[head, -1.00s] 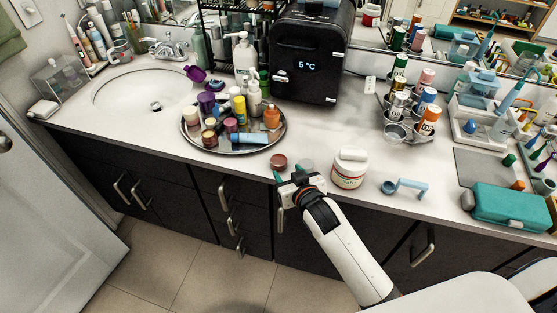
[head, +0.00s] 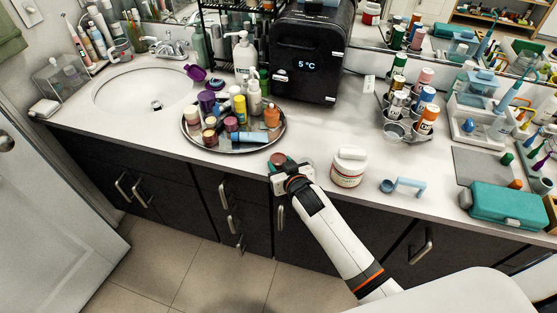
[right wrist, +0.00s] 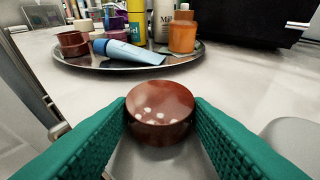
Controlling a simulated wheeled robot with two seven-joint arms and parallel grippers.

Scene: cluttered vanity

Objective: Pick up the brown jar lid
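The brown jar lid (right wrist: 160,112) is a round, glossy reddish-brown disc with pale highlights on top. In the right wrist view it sits between the two green ribbed fingertips of my right gripper (right wrist: 160,120), which meet its left and right sides with no clear gap. In the head view the lid (head: 278,158) is at the counter's front edge, partly behind my right gripper (head: 284,164). I see no clear lift off the counter. My left gripper is not in view.
A round metal tray (head: 205,147) crowded with bottles and jars stands just behind the lid. A white tub with a red-lettered label (head: 348,167) is close on the right, with a blue handled item (head: 404,187) beyond it. A black cooler (head: 311,60) stands behind.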

